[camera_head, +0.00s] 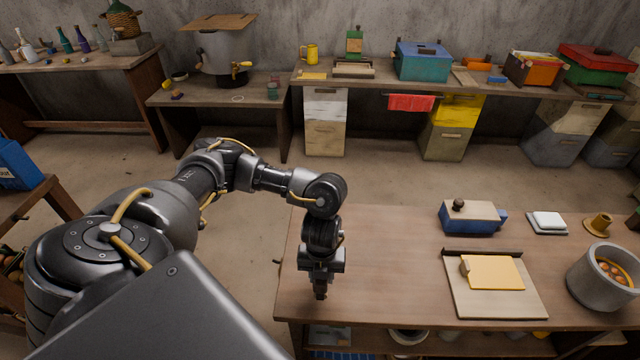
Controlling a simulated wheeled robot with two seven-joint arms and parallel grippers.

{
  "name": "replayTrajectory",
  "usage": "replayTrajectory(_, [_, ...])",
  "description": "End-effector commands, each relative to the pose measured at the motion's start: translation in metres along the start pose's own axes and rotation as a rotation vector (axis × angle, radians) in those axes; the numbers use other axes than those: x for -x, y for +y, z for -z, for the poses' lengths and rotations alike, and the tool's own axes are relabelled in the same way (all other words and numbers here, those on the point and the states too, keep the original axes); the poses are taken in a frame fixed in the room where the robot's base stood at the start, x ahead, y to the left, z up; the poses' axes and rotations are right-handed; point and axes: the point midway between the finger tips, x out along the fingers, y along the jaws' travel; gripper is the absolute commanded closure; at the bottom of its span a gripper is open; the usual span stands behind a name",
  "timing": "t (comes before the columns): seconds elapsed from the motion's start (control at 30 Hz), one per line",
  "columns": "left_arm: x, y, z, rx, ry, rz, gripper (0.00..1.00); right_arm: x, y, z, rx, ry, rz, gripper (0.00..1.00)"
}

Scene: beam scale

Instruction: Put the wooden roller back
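My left gripper (320,291) points down over the left part of the wooden workbench (375,265), near its front left edge. Its fingertips show as one narrow dark shape, so I cannot tell whether they are apart; no object shows in them. A pale wooden board (490,305) lies right of the gripper, with a dark bar along its back edge. A yellow sheet (494,273) lies on the board. A small tan rounded piece (465,267) at the sheet's left end may be the wooden roller, but most of it is hidden. My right gripper is out of view.
Behind the board stand a blue box with a knob (470,217), a white block (548,220) and a brass holder (597,224). A grey pot (602,280) with orange contents stands at the right. The bench between gripper and board is clear. Items sit on a lower shelf.

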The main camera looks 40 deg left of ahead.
Motion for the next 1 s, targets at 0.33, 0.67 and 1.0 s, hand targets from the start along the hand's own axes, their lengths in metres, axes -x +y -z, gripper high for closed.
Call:
replayTrajectory(0.33, [-0.034, 0.004, -0.004, 0.001, 0.001, -0.003, 0.89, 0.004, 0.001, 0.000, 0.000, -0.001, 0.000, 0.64])
replayTrajectory(0.67, [-0.038, 0.003, -0.004, 0.001, 0.000, -0.001, 0.89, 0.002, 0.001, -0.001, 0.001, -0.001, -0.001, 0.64])
replayTrajectory(1.0, [-0.039, 0.003, -0.004, 0.001, 0.000, -0.001, 0.46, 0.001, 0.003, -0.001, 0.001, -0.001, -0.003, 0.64])
